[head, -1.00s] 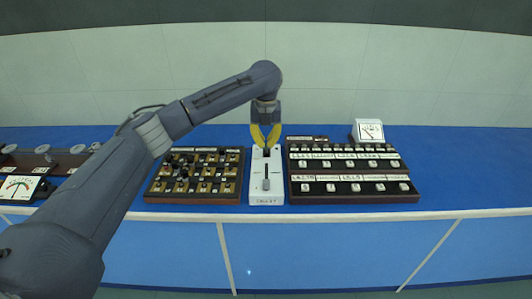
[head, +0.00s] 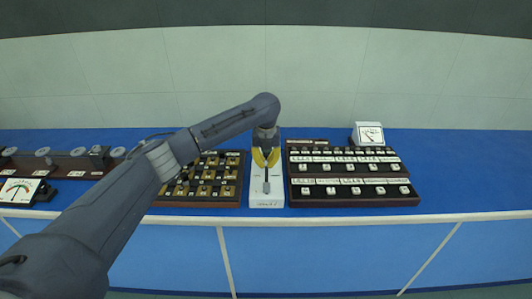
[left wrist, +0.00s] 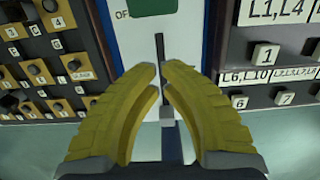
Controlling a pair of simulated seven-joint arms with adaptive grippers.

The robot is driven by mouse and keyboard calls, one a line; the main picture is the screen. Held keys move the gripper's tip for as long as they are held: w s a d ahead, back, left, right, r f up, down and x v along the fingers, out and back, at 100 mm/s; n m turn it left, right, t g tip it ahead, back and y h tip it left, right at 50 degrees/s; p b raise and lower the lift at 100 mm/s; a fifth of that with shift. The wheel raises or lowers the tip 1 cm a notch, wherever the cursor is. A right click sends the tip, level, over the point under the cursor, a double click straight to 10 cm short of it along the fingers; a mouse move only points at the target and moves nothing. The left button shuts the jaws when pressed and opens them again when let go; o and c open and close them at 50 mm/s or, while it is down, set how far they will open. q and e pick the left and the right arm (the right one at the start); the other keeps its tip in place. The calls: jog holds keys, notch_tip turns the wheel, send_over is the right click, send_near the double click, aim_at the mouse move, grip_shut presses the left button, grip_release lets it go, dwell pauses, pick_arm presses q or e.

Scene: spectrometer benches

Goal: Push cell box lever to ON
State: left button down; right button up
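The white cell box (head: 266,202) stands on the blue bench in the middle of the head view. A dark slot runs along its top, and its small grey lever (left wrist: 167,115) shows between my fingers in the left wrist view. A partly hidden label starting "OF" is at the top of that view. My left gripper (head: 266,165) has yellow fingers and points down over the rear part of the box. In the left wrist view its fingertips (left wrist: 161,68) are slightly apart, with the slot visible between them. Contact with the lever cannot be told. My right gripper is not in view.
A board of dark knobs on tan plates (head: 222,188) stands close left of the box. A dark panel with white numbered keys (head: 352,202) stands close right. A white meter (head: 368,134) is behind it. Another meter (head: 20,190) is at far left.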

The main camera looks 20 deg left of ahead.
aim_at(267, 152)
pick_arm(q)
jog(key=shift+f, duration=0.95)
jog(key=shift+w+a+r, duration=0.15)
jog(key=shift+w+r, duration=0.15)
jog(key=shift+w, duration=0.2)
jog(key=shift+w+a+r, duration=0.1)
jog(key=shift+w+r, duration=0.15)
jog(key=shift+w, duration=0.2)
jog(key=shift+w+a+r, duration=0.15)
jog(key=shift+w+r, duration=0.05)
jog(key=shift+w, duration=0.25)
jog(key=shift+w+a+r, duration=0.15)
jog(key=shift+w+r, duration=0.05)
jog(key=shift+w, duration=0.2)
